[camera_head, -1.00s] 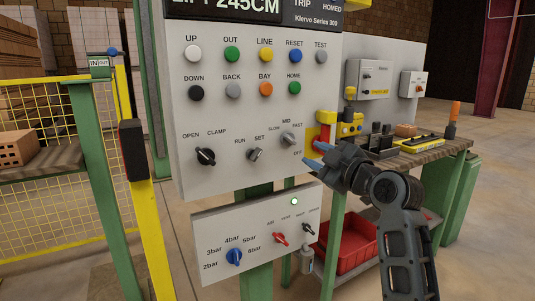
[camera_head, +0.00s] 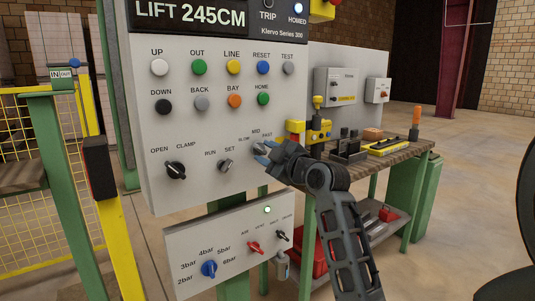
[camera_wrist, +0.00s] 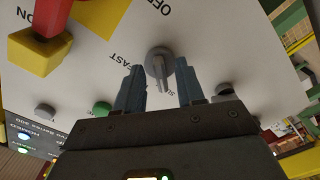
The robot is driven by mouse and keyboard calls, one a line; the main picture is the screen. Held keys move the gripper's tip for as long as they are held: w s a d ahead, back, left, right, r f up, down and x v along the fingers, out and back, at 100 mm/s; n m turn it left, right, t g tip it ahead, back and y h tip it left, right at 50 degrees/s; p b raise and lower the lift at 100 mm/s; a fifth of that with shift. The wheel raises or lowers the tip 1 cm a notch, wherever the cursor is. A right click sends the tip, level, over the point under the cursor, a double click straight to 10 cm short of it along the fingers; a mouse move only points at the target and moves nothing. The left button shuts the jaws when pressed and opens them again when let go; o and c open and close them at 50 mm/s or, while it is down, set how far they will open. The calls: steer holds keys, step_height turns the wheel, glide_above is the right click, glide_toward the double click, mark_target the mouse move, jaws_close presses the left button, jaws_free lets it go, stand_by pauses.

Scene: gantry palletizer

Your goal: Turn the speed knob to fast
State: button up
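The speed knob (camera_head: 259,148) is a small grey knob on the white control panel (camera_head: 215,125), under the labels SLOW, MID and FAST. In the wrist view the knob (camera_wrist: 160,62) shows ahead of my gripper, its ridge pointing down the picture, with FAST to its left and SLOW partly hidden. My gripper (camera_wrist: 160,75) is open, one blue-grey finger on each side of the knob's ridge. I see no contact. In the head view my gripper (camera_head: 265,153) overlaps the knob's lower right and hides part of it.
A black OPEN/CLAMP knob (camera_head: 175,170) and a grey RUN/SET knob (camera_head: 226,165) sit left of the speed knob. A lower panel with a blue pressure knob (camera_head: 209,268) hangs below. A workbench (camera_head: 400,165) with tools stands behind on the right.

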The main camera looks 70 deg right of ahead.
steer(key=shift+c, duration=0.2)
jaws_close()
steer(key=shift+m, duration=0.4)
steer(key=m+p, duration=0.1)
steer(key=m, duration=0.2)
steer(key=shift+m, duration=0.3)
steer(key=m+p, duration=0.2)
steer(key=m, duration=0.3)
steer(key=shift+a+p, duration=0.1)
steer(key=shift+p, duration=0.2)
steer(key=m+p, duration=0.3)
steer(key=m, duration=0.3)
steer(key=shift+m, duration=0.4)
steer(key=shift+m+p, duration=1.35)
steer(key=shift+m, duration=0.55)
